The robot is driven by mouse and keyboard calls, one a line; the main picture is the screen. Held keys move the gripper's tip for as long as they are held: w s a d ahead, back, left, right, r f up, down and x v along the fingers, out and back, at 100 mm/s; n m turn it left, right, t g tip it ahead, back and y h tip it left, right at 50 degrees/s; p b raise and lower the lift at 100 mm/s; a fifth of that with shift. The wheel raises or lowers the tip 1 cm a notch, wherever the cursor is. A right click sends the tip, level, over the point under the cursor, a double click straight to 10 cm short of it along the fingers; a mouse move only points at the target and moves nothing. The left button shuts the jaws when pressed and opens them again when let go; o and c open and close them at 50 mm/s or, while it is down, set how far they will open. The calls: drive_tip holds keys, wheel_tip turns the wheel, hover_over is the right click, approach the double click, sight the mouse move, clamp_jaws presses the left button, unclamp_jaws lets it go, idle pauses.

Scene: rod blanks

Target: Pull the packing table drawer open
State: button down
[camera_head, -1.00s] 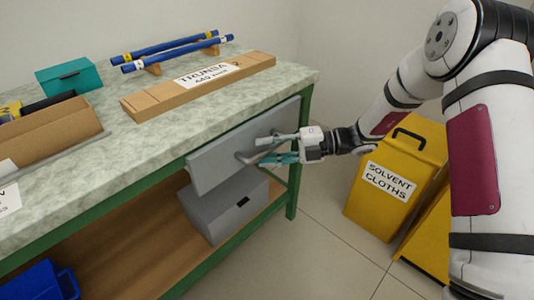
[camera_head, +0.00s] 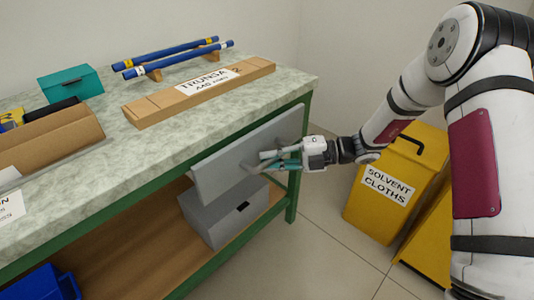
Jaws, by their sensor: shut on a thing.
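The packing table (camera_head: 95,150) has a pale marbled top and a green frame. Its grey drawer front (camera_head: 222,172) hangs under the top's front edge and stands out a little from the frame. My gripper (camera_head: 272,159) is at the right part of the drawer front, shut on the drawer handle (camera_head: 250,166). The fingers hide much of the handle. The inside of the drawer is not visible.
A grey box (camera_head: 215,222) sits on the wooden lower shelf below the drawer. Yellow solvent cloths bins (camera_head: 398,190) stand right of the table, close to my arm. A long cardboard box (camera_head: 200,92) and blue rods (camera_head: 180,58) lie on top. Floor in front is clear.

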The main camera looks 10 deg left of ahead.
drive_tip(key=s+d+p, duration=1)
drive_tip(key=s+d, duration=0.4)
drive_tip(key=d, duration=0.5)
drive_tip(key=shift+s+p, duration=0.35)
drive_tip(key=c, duration=1.6)
unclamp_jaws()
drive_tip(key=shift+o, duration=0.2)
drive_tip(key=shift+d, duration=0.15)
drive_tip(key=w+d+r, duration=0.1)
drive_tip(key=d, duration=1)
drive_tip(key=shift+w+d+r, duration=0.3)
